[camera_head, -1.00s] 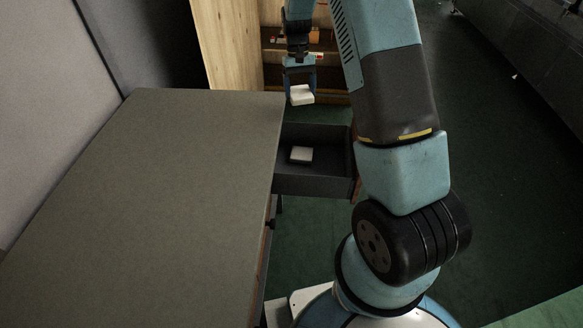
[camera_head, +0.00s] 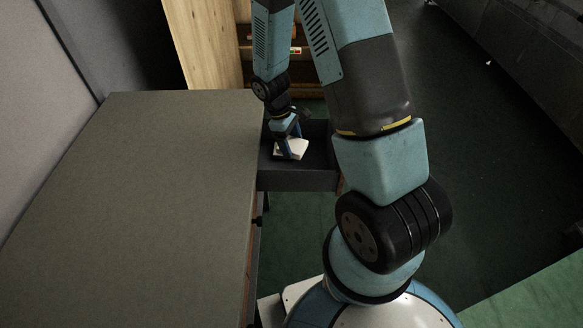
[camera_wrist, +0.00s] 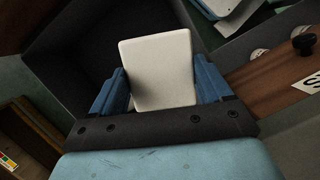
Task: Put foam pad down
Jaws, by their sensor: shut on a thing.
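My gripper (camera_head: 289,147) is down at the open dark drawer (camera_head: 298,180) beside the table, in the head view. It is shut on a white foam pad (camera_head: 296,150). In the wrist view the pad (camera_wrist: 158,62) sits between the two blue fingers, pale and roughly square, with the drawer's dark inside (camera_wrist: 85,45) behind it. A second white pad lay in the drawer earlier; I cannot make it out separately now, and the held pad and gripper cover that spot. I cannot tell whether the held pad touches anything below.
The large grey-green tabletop (camera_head: 140,190) left of the drawer is bare. The drawer's side walls stand close around my gripper. A wooden panel (camera_head: 205,45) and shelving stand behind. A black knob (camera_wrist: 303,44) on a brown front shows in the wrist view.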

